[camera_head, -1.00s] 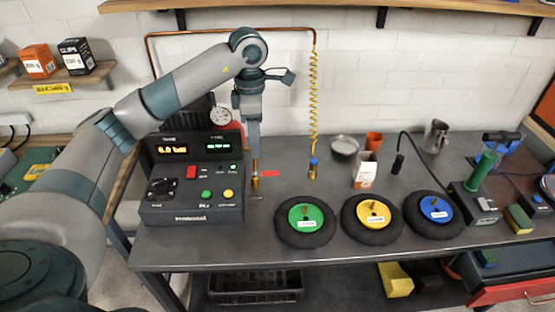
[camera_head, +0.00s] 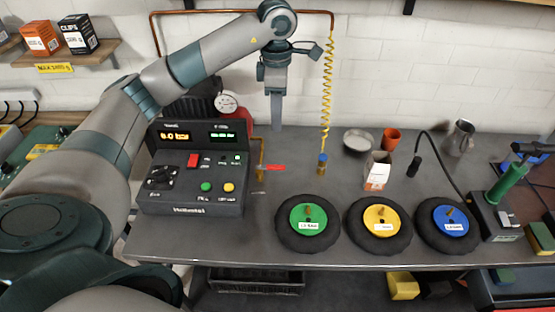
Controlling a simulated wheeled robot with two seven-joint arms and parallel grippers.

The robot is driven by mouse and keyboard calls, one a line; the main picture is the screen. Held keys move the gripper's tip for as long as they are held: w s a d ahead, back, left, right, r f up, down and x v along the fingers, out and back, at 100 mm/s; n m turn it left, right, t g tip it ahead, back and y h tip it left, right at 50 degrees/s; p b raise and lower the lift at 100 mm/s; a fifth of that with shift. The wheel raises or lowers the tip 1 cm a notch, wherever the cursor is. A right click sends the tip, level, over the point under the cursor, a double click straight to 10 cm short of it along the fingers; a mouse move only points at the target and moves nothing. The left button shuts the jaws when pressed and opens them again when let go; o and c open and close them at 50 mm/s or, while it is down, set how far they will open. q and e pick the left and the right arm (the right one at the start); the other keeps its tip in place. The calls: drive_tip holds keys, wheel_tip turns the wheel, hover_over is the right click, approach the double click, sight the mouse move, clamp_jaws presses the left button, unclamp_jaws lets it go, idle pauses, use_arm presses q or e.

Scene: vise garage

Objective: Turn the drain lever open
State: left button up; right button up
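The drain lever (camera_head: 274,167) is a small red handle pointing right, roughly level. It sits on a thin brass valve pipe (camera_head: 259,174) at the right side of the dark control box (camera_head: 190,182). My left gripper (camera_head: 277,126) points down above and behind the lever, apart from it, with nothing visible in it. Its fingers show edge-on as one narrow strip, so I cannot tell whether they are open or shut. My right gripper is not in view.
A yellow coiled hose (camera_head: 327,95) hangs right of my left gripper. Tyres with green (camera_head: 308,219), yellow (camera_head: 379,221) and blue (camera_head: 450,220) hubs line the bench's front. A white-and-orange carton (camera_head: 377,172) and orange cup (camera_head: 391,139) stand behind. Bare bench lies around the lever's right.

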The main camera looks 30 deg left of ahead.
sight(277, 166)
use_arm(q)
wheel_tip(277, 166, down, 17)
drive_tip(key=p, duration=0.5)
drive_tip(key=shift+f, duration=0.2)
drive_tip(key=shift+c, duration=0.4)
clamp_jaws()
